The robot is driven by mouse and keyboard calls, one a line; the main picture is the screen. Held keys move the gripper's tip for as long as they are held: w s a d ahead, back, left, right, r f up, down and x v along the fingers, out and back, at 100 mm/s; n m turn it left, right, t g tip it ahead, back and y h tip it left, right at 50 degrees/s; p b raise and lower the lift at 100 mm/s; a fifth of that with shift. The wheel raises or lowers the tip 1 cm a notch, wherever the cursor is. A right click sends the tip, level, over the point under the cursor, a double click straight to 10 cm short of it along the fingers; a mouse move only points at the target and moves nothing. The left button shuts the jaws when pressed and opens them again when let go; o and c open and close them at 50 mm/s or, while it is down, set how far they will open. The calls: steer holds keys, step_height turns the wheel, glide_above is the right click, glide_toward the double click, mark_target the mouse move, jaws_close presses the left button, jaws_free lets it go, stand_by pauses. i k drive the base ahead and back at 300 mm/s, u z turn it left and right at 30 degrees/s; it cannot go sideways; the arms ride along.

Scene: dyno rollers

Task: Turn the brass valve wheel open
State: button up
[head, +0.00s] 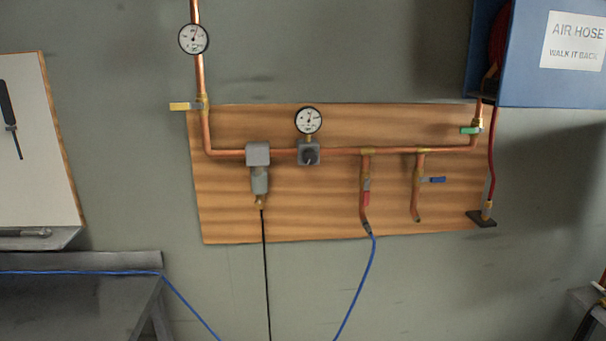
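I cannot make out a brass valve wheel in the head view. Copper pipework (232,153) with brass fittings runs across a wooden board (330,210) on the wall. Its valves show lever handles: a yellow one (180,106) at the upper left, a red one (366,198) pointing down, a blue one (438,180) pointing right, and a green one (470,130) at the right. A grey regulator with a dark round knob (310,156) sits mid-pipe below a gauge (309,120). My gripper is not in view.
Another gauge (193,39) is on the upright pipe. A grey filter (258,155) hangs on the pipe. A blue hose (362,285) drops from the board. A blue cabinet (550,85) juts out upper right. A dark bench (75,305) stands lower left. The wall below the board is mostly clear.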

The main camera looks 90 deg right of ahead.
mark_target(259, 203)
steer(key=z, duration=0.05)
steer(key=k, duration=0.5)
steer(key=z, duration=4.1)
